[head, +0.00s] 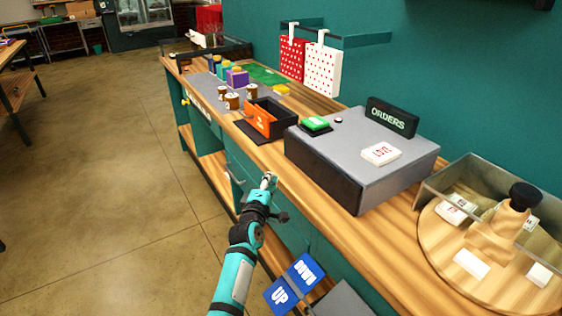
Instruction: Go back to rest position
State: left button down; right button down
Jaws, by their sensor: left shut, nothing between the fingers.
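My left gripper (268,182) is at the end of the teal arm that comes up from the bottom of the head view. It is shut and empty, and shows in front of the wooden counter's front edge, near the drawer fronts. The wooden counter (377,230) runs from the far left to the lower right. My right gripper is not in view.
A grey box (340,160) with an ORDERS sign (392,117) stands on the counter. An orange-fronted tray (258,120) sits beyond it. A round wooden board (440,250) is at right. Open floor (100,180) lies at left.

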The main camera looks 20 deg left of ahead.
pick_arm(q)
jog(key=s+d+f+m+g+h, duration=0.1)
jog(key=s+d+f+m+g, duration=0.15)
jog(key=s+f+m, duration=0.35)
jog(key=s+d+f+m+g+h, duration=0.1)
jog(key=s+f+m+g, duration=0.15)
jog(key=s, duration=0.55)
jog(key=s+d+f+m+g+h, duration=0.1)
jog(key=s+d+f+m+g, duration=0.15)
jog(key=s+m, duration=0.4)
jog(key=s+m+g, duration=0.7)
jog(key=s, duration=1.7)
notch_tip(320, 180, down, 25)
jog(key=s+a+f+g, duration=0.2)
jog(key=s+f, duration=1.5)
jog(key=f, duration=0.1)
jog(key=shift+s+a+f+y, duration=0.2)
jog(key=shift+s+a+y, duration=0.05)
jog(key=shift+y, duration=0.15)
